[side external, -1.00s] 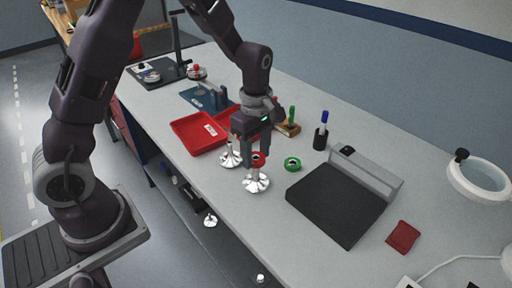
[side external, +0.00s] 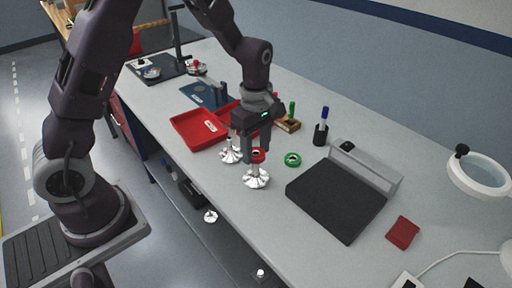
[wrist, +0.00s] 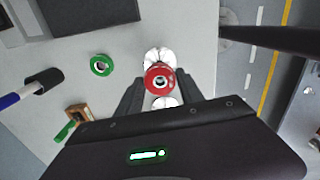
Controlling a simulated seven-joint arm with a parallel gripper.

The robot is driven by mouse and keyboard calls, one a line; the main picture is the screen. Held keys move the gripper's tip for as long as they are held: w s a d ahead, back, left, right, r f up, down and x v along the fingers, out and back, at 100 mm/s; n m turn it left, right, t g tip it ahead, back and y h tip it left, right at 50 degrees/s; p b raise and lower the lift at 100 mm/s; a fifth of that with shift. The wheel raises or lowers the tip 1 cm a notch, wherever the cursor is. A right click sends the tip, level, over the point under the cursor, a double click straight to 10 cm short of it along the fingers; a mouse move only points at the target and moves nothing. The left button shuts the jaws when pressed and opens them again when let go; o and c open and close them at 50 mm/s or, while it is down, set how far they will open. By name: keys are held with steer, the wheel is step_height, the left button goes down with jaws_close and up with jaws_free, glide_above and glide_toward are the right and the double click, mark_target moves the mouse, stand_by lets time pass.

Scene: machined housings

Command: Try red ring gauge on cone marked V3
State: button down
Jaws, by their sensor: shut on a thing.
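The red ring gauge (side external: 258,155) is held between the fingertips of my gripper (side external: 259,157). It sits at the top of the upright stem of the nearer silver flanged part (side external: 257,179). In the wrist view the red ring (wrist: 151,76) lies over the silver part (wrist: 153,56), with a pale round end showing in its hole. I cannot tell how far down the ring sits on the cone. A second silver flanged part (side external: 229,156) stands just to the left, partly behind my finger. No V3 marking is legible.
A green ring (side external: 293,159) lies to the right. Red trays (side external: 199,130) lie at the left, a wooden block (side external: 288,125) and a pen cup (side external: 320,136) behind. The bench's front edge is close to the silver parts.

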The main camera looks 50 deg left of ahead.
steer(key=shift+f, duration=0.7)
stand_by(0.3)
steer(key=shift+r, duration=0.15)
stand_by(1.0)
steer(key=shift+r, duration=1.7)
step_height(320, 180, up, 5)
